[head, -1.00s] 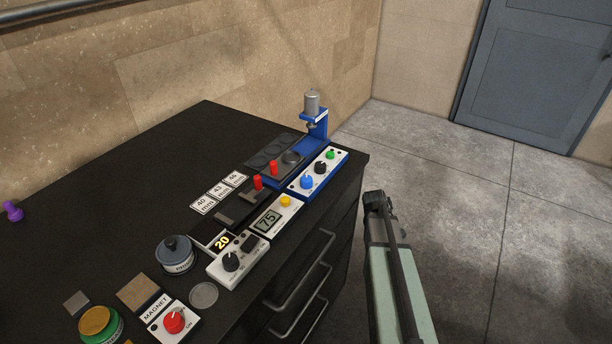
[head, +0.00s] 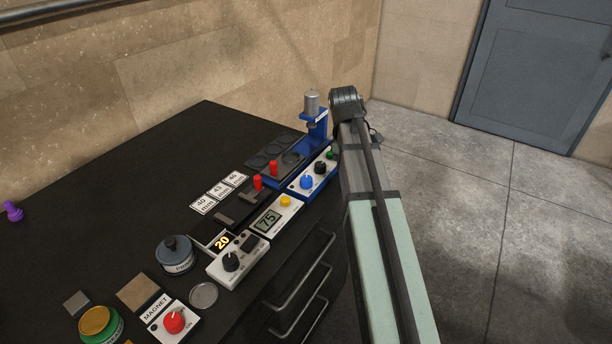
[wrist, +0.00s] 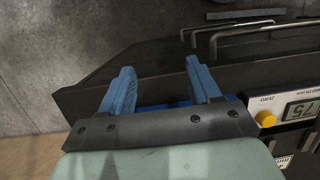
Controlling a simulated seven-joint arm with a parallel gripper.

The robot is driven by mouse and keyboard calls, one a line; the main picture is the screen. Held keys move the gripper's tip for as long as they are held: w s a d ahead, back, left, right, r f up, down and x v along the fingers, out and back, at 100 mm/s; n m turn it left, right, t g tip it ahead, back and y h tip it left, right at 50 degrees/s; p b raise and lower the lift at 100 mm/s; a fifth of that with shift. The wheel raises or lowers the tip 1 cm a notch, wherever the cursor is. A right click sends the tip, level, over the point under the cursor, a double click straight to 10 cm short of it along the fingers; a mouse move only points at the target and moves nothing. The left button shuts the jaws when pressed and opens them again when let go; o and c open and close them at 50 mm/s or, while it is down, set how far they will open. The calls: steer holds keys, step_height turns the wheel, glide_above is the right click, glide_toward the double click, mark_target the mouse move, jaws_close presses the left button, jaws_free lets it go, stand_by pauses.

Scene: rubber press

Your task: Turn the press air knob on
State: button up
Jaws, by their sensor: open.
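The blue press (head: 317,124) with a silver cylinder stands at the far right end of the dark bench. In front of it is a blue-edged white panel with a blue knob (head: 306,182), a black knob (head: 320,168) and a green knob or button (head: 331,155). Their labels are too small to read, so I cannot tell which is the air knob. My arm partly covers the panel's right end. My gripper (wrist: 160,66) shows in the wrist view with two blue fingers apart and empty. It is by the bench front, with a blue strip partly visible behind it.
A display reading 75 (head: 268,220) with a yellow button (head: 285,201) sits left of the panel. Red pegs (head: 273,167) stand behind it. Drawer handles (head: 300,272) stick out from the bench front. The floor to the right is clear.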

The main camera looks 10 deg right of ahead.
mark_target(306, 178)
steer(key=a+r+n+t+y, duration=0.1)
steer(key=a+r+n+t, duration=0.15)
steer(key=a+r, duration=1.05)
steer(key=shift+m, duration=0.25)
steer(key=f, duration=0.4)
steer(key=w+f, duration=0.1)
steer(key=f, duration=0.8)
steer(key=shift+w+d+f, duration=0.25)
steer(key=shift+w+d, duration=0.05)
steer(key=c, duration=1)
